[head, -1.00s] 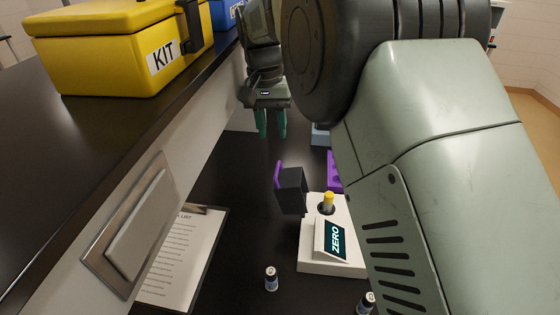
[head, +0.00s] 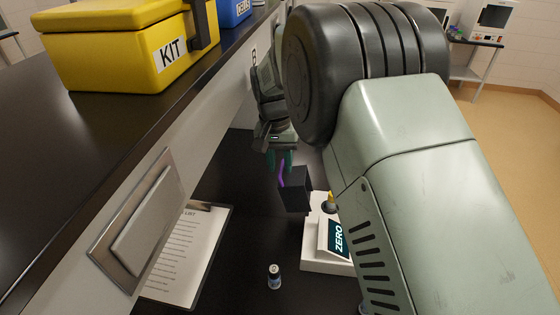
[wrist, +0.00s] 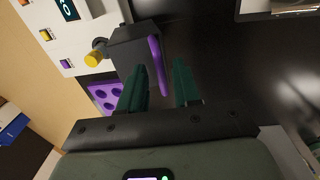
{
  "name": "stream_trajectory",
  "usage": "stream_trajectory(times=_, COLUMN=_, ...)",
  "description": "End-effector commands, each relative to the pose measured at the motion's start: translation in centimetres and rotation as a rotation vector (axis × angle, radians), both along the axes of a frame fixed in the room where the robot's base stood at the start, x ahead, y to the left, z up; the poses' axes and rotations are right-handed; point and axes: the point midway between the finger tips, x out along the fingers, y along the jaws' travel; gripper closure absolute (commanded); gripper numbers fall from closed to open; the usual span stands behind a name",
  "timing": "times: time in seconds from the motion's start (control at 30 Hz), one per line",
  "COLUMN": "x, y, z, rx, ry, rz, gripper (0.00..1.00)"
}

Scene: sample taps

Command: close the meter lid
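The white meter (head: 316,258) with its ZERO screen (head: 338,236) stands on the dark bench, partly behind my arm. Its dark grey lid (head: 296,192) with a purple edge (head: 282,174) stands open. A yellow-topped vial (head: 331,201) is in the meter's well. The wrist view also shows the lid (wrist: 134,46), its purple strip (wrist: 158,66) and the yellow top (wrist: 93,59). My gripper (head: 279,160) is open and empty, right at the lid's purple side. In the wrist view the strip appears between the fingertips (wrist: 160,68); contact cannot be told.
A purple rack (wrist: 106,92) lies beside the meter. A small vial (head: 274,277) stands in front, and a clipboard (head: 188,255) lies to the left. A raised ledge with a yellow KIT box (head: 125,50) borders the left side.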

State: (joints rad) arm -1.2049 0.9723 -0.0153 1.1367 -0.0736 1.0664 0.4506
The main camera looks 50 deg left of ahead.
Motion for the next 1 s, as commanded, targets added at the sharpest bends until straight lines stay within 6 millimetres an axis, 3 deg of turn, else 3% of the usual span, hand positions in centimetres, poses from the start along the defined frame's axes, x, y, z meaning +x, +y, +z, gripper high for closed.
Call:
stream_trajectory(times=0.03, x=0.00, y=0.00, z=0.02, rx=0.000, ry=0.000, rz=0.000, gripper=0.76)
stream_trajectory(times=0.2, x=-0.01, y=0.01, z=0.04, rx=0.000, ry=0.000, rz=0.000, gripper=1.00)
stream_trajectory(times=1.0, x=-0.05, y=0.05, z=0.09, rx=0.001, ry=0.001, rz=0.001, gripper=1.00)
